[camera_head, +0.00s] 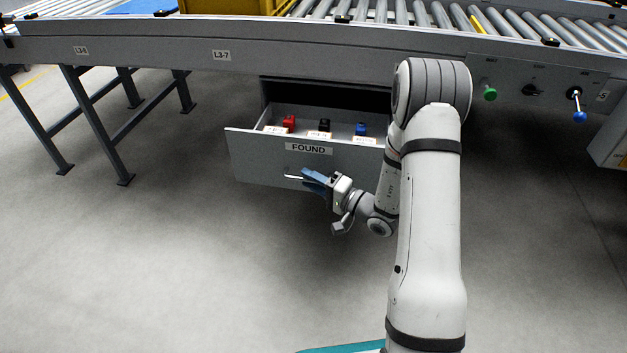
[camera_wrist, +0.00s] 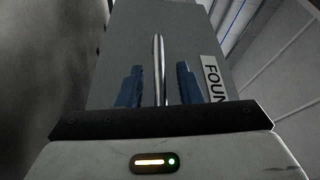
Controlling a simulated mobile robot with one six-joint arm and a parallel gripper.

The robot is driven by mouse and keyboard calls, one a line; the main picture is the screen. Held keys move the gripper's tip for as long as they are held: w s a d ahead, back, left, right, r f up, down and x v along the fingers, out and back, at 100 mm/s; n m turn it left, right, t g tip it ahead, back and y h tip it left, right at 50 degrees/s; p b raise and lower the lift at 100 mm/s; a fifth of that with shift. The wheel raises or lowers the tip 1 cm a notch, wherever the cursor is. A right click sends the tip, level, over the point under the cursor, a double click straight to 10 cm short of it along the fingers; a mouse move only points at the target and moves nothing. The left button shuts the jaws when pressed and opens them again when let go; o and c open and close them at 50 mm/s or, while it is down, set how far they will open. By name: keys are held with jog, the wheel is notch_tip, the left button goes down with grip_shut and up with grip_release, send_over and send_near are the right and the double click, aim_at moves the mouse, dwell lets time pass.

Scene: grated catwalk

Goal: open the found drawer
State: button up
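The found drawer (camera_head: 262,168) is a grey drawer under the conveyor, labelled FOUND. It stands pulled out, with its inside showing. Its bar handle (camera_head: 294,177) runs across the front below the label. My gripper (camera_head: 314,180) is at the handle, in front of the drawer. In the wrist view, the handle (camera_wrist: 159,68) lies between the two blue fingers of my gripper (camera_wrist: 159,86), with a gap on each side. The fingers are open and do not seem to touch the bar. The right end of the drawer is hidden behind my arm.
Inside the drawer are a red item (camera_head: 289,122), a black item (camera_head: 324,125) and a blue item (camera_head: 361,129), with white labels by them. The roller conveyor (camera_head: 150,50) runs above on grey legs (camera_head: 97,130). A green knob (camera_head: 490,93) and a blue-tipped lever (camera_head: 578,112) are at right. The floor in front is clear.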

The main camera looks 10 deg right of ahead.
jog(key=p+v, duration=0.2)
jog(key=v, duration=0.5)
jog(key=shift+s+d, duration=0.25)
jog(key=shift+d, duration=0.05)
jog(key=s+a+r+n+g+h+p, duration=0.1)
jog(key=s+a+r+n+g+p, duration=0.15)
jog(key=s+r+g+p, duration=0.5)
jog(key=s+a+r+n+g+h+p, duration=0.1)
jog(key=s+a+r+n+g+p, duration=0.3)
jog(key=r, duration=0.7)
jog(key=s+a+r+g+p, duration=0.2)
jog(key=s+r+g+p, duration=0.15)
jog(key=r+p, duration=0.45)
jog(key=s+d+r+t+h+p, duration=0.2)
jog(key=d+r+h+p, duration=0.1)
jog(key=r, duration=0.5)
jog(key=s+d+r+t+h+p, duration=0.1)
jog(key=s+d+r+h+p, duration=0.1)
jog(key=d+r+h+p, duration=0.2)
jog(key=s+d+r+t+h+p, duration=0.2)
jog(key=r+h+p, duration=0.3)
jog(key=r, duration=0.8)
jog(key=d+p, duration=0.1)
jog(key=p, duration=0.2)
jog(key=shift+s+d+t+p, duration=0.2)
jog(key=shift+t+p, duration=0.1)
jog(key=shift+p, duration=0.1)
jog(key=shift+r+m, duration=0.15)
jog(key=shift+m, duration=0.1)
